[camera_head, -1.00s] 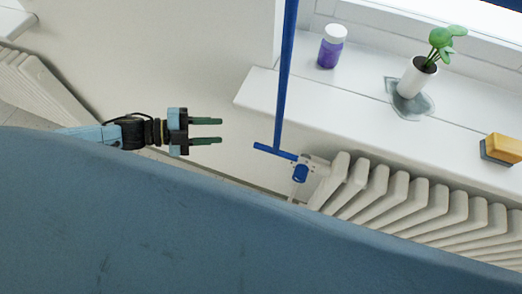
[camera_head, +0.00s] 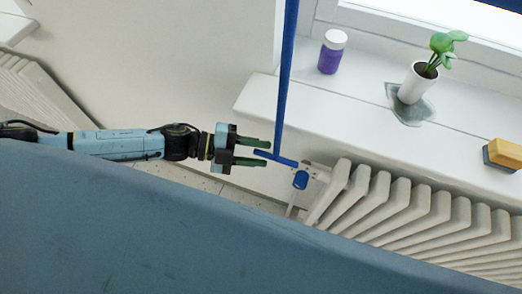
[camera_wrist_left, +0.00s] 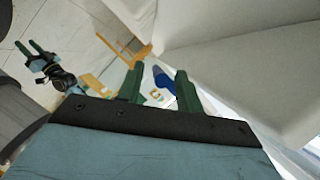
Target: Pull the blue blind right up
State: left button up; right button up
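A long blue bar (camera_head: 286,75) hangs down in front of the window sill and ends in a blue crosspiece handle (camera_head: 284,161). A strip of dark blue at the top right corner may be the blind's edge; the rest is out of view. My left gripper (camera_head: 268,153) is open, its green fingers pointing right at the handle. The handle's left end appears between the fingertips; I cannot tell whether they touch. In the left wrist view, a blue piece (camera_wrist_left: 163,80) shows between the open fingers. My right gripper (camera_wrist_left: 29,47) shows there too, its fingers apart.
The white sill (camera_head: 330,112) holds a purple jar (camera_head: 331,52), a potted plant (camera_head: 414,82) and a yellow sponge-like block (camera_head: 504,154). A ribbed radiator (camera_head: 400,212) with a blue valve (camera_head: 300,180) stands below, close to the handle. A blue surface (camera_head: 150,230) fills the foreground.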

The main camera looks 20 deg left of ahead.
pick_arm(q)
jog(key=shift+w+d+f, duration=0.1)
jog(key=shift+w+d, duration=0.05)
jog(key=shift+d, duration=0.35)
grip_shut()
